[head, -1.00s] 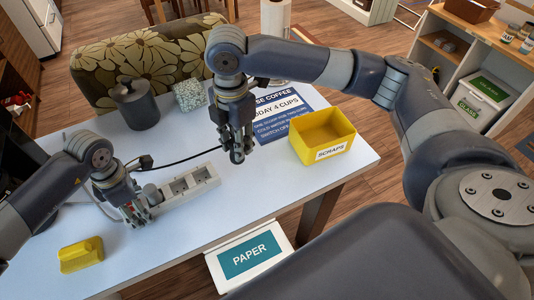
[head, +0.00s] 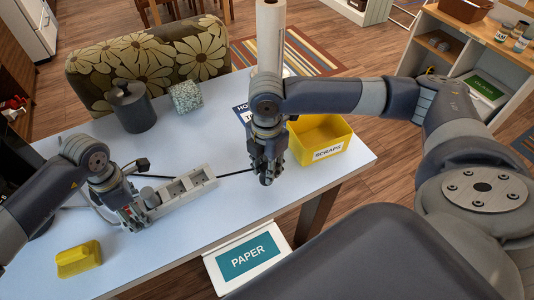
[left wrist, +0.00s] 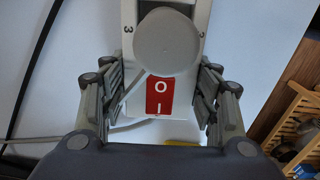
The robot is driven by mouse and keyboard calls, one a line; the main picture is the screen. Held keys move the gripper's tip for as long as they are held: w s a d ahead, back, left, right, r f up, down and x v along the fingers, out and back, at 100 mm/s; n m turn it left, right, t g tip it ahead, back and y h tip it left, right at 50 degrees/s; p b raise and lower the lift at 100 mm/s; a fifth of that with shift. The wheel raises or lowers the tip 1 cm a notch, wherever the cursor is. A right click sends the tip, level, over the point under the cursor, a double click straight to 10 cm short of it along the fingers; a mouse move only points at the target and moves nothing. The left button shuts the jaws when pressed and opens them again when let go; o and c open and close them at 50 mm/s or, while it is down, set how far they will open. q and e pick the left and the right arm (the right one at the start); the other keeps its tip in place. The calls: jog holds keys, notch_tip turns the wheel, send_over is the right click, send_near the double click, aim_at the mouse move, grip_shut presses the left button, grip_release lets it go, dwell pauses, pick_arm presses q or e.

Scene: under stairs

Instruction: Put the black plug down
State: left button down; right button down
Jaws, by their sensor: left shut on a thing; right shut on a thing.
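A pale power strip (head: 203,179) lies on the white table with bare sockets. In the left wrist view, the strip (left wrist: 128,14) shows a red rocker switch (left wrist: 160,96) and a round grey plug (left wrist: 166,42) seated near it. My left gripper (head: 134,222) is shut on the strip's switch end; its fingers (left wrist: 160,100) flank the strip. My right gripper (head: 267,178) is shut at the end of a black cable (head: 232,173), right of the strip. The black plug is mostly hidden between its fingers. I cannot tell whether it touches the table.
A yellow SCRAPS bin (head: 335,140) stands right of my right gripper. A dark canister (head: 134,107) and a speckled cube (head: 186,97) stand at the back. A PAPER bin (head: 246,256) is below the table's front edge.

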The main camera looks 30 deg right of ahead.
jog(key=shift+f, duration=0.95)
jog(key=c, duration=1.3)
grip_release()
jog(key=shift+f, duration=0.1)
notch_tip(320, 180, up, 12)
jog(key=shift+r, duration=0.15)
pick_arm(q)
jog(key=shift+c, duration=2.4)
grip_release()
